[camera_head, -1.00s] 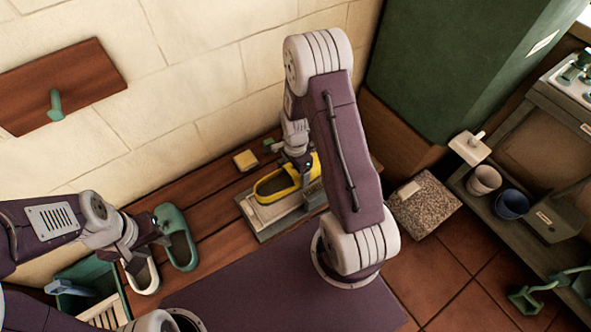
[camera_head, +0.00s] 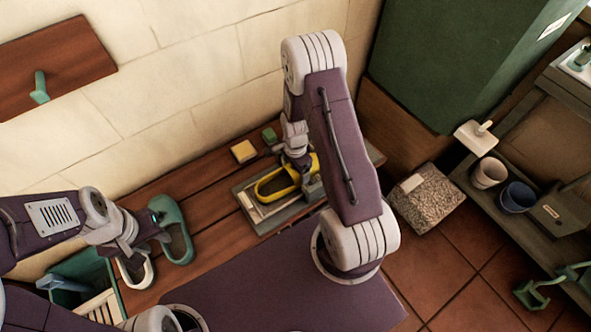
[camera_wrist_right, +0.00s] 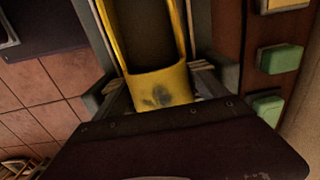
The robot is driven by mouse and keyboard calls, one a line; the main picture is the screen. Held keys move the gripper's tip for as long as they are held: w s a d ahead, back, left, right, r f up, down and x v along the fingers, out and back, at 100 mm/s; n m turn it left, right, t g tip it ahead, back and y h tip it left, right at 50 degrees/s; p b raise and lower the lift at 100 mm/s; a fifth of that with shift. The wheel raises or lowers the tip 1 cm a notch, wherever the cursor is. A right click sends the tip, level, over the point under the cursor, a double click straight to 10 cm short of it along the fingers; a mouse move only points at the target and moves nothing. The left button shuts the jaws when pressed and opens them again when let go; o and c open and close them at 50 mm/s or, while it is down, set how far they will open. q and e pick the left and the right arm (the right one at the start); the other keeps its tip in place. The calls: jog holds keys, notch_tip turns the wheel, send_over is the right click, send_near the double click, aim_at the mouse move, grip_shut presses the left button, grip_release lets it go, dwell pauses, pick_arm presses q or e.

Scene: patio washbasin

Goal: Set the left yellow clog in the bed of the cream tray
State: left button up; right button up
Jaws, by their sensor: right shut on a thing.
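The yellow clog (camera_head: 268,191) is in my right gripper (camera_head: 303,170), which is shut on one end of it. In the right wrist view the yellow band of the clog (camera_wrist_right: 160,88) sits between the two fingers. The clog is over the cream tray (camera_head: 252,212), whose cream bed shows beside it within a grey border. I cannot tell whether the clog's sole touches the bed. My left gripper (camera_head: 150,243) is by the green and white clogs at the left; its jaws are not clear.
A green clog (camera_head: 173,220) and a white clog (camera_head: 146,275) lie at the left by a green crate (camera_head: 75,267). A yellow block (camera_head: 243,151) and a green block (camera_head: 269,136) lie behind the tray near the wall. A speckled block (camera_head: 430,200) stands to the right.

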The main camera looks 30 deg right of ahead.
jog(key=o, duration=1.5)
jog(key=shift+c, duration=0.2)
notch_tip(320, 180, up, 9)
jog(key=p, duration=0.4)
